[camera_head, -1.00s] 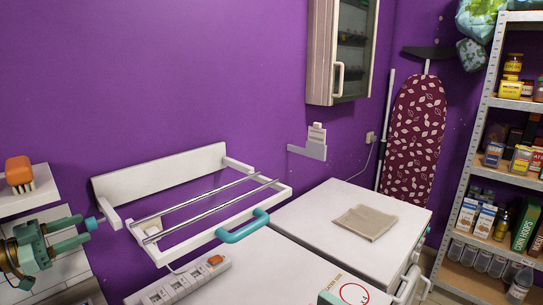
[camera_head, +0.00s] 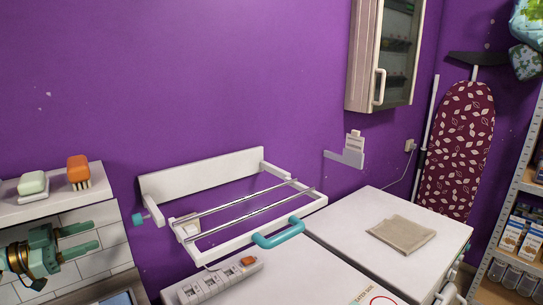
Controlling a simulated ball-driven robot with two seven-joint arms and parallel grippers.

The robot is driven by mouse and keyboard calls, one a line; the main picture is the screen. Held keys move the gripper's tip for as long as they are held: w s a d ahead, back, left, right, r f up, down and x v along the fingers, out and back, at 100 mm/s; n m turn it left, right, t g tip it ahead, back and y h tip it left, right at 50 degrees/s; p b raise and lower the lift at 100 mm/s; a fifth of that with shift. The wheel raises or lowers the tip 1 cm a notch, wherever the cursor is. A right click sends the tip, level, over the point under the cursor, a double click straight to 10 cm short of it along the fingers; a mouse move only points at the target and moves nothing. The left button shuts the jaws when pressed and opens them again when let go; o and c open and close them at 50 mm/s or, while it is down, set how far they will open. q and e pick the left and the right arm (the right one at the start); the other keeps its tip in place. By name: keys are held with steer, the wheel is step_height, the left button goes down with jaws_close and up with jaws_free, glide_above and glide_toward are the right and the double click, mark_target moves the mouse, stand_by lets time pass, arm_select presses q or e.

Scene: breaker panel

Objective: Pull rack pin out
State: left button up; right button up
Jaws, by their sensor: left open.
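The white wall rack (camera_head: 202,176) with two metal rails is on the purple wall, folded out over a white appliance. A teal pin (camera_head: 138,219) sticks out of the rack's left end. A teal handle (camera_head: 278,234) is on the rack's front bar. My left gripper (camera_head: 97,236) is at the lower left, its two teal fingers apart and pointing right towards the pin. A gap shows between the fingertips and the pin, and nothing is between the fingers. My right gripper is not in view.
A ledge (camera_head: 50,211) with a soap bar (camera_head: 33,184) and an orange brush (camera_head: 78,169) stands above my left gripper. A power strip (camera_head: 214,284) lies below the rack. A folded cloth (camera_head: 401,234) lies on the right-hand appliance.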

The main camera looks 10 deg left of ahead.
arm_select(q)
steer(key=shift+p+v, duration=0.7)
steer(key=shift+v, duration=1.95)
